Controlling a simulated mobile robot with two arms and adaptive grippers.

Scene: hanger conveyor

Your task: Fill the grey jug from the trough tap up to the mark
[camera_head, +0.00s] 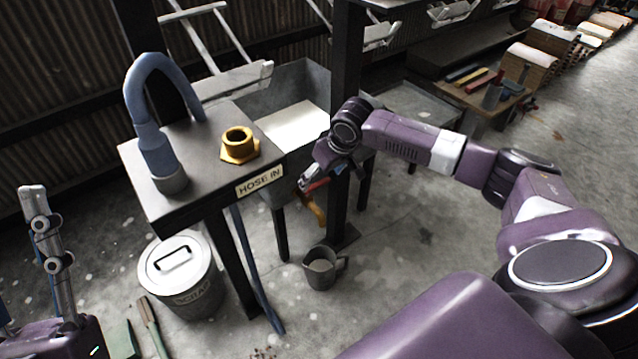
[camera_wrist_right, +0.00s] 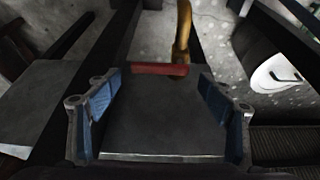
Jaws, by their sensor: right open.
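The grey jug (camera_head: 313,279) stands upright on the floor, its handle to the right. It is below the tap in the picture; I cannot tell whether it is straight under the spout. The mark and water level are not readable. The brass tap (camera_head: 318,211) hangs under the grey trough (camera_head: 284,78) and has a red lever. My right gripper (camera_head: 308,184) is at the lever. In the wrist view it is open, with the red lever (camera_wrist_right: 158,69) just beyond and between its fingertips, and the brass tap (camera_wrist_right: 183,40) behind. My left gripper (camera_head: 35,192) is seen edge-on, away from everything.
A table with a "HOSE IN" label (camera_head: 259,181) bears a blue hose (camera_head: 155,140) and a brass fitting (camera_head: 238,147). A lidded metal bin (camera_head: 184,292) stands below it. A dark post (camera_head: 346,60) rises close to my right gripper. Floor right of the jug is clear.

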